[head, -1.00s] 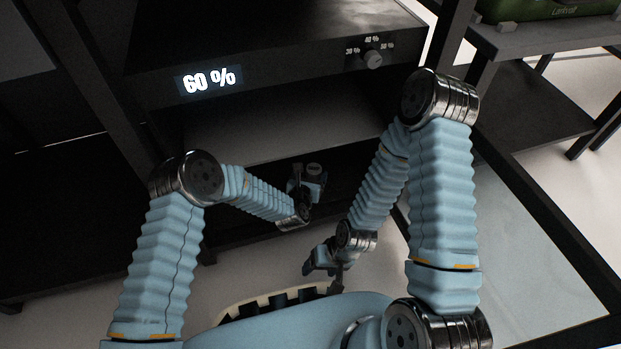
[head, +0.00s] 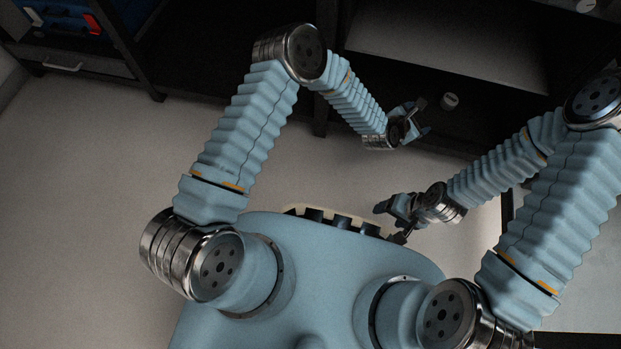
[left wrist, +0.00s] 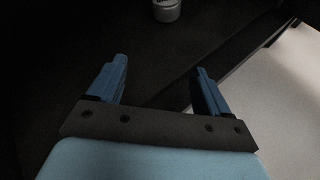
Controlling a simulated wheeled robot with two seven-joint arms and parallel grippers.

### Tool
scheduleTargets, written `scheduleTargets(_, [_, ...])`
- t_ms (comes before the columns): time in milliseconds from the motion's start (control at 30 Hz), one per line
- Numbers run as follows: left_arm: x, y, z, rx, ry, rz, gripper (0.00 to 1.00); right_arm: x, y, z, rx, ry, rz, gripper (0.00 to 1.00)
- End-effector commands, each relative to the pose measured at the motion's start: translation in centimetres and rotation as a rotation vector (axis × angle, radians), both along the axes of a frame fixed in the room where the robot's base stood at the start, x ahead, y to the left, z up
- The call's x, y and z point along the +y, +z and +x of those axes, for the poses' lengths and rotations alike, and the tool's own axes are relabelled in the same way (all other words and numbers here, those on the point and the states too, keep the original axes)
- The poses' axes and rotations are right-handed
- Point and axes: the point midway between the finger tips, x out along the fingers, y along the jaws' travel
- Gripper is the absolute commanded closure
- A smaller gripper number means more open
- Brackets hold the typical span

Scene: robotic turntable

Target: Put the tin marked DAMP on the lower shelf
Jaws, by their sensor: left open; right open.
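A small pale tin (head: 450,101) stands upright on the dark lower shelf surface (head: 480,125) under the grey shelf. Its marking is too small to read. My left gripper (head: 424,118) is open and empty, just to the left of the tin and apart from it. In the left wrist view the tin (left wrist: 166,10) is cut by the top edge, beyond the open blue fingers (left wrist: 160,85). My right gripper (head: 388,224) is open and empty, low near the front of my base, over the floor.
The grey upper shelf (head: 430,45) lies above and behind the tin. A knob (head: 586,5) shows at the top right. A blue object with a red part (head: 60,18) sits on dark furniture at the far left. Pale floor (head: 80,200) at left is clear.

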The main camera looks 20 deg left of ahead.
Motion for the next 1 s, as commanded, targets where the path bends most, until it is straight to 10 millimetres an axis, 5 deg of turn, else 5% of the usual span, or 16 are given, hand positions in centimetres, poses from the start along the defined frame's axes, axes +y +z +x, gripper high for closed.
scheduleTargets(167, [9.0,-3.8,-5.8,-0.076,-0.411,0.525,0.21,0.0,0.0,0.0,0.0,0.0,0.0,0.32])
scheduleTargets(300, [16.8,-6.0,-13.5,-0.146,-0.879,0.882,0.21,0.0,0.0,0.0,0.0,0.0,0.0,0.32])
scheduleTargets(500, [23.8,-6.3,-23.8,-0.282,-1.449,1.077,0.21,0.0,0.0,0.0,0.0,0.0,0.0,0.32])
scheduleTargets(700, [25.9,-5.8,-28.1,-0.374,-1.674,1.092,0.21,0.0,0.0,0.0,0.0,0.0,0.0,0.32])
scheduleTargets(1000, [25.9,-5.7,-28.3,-0.382,-1.687,1.094,0.21,0.0,0.1,0.0,0.0,0.0,0.0,0.32])
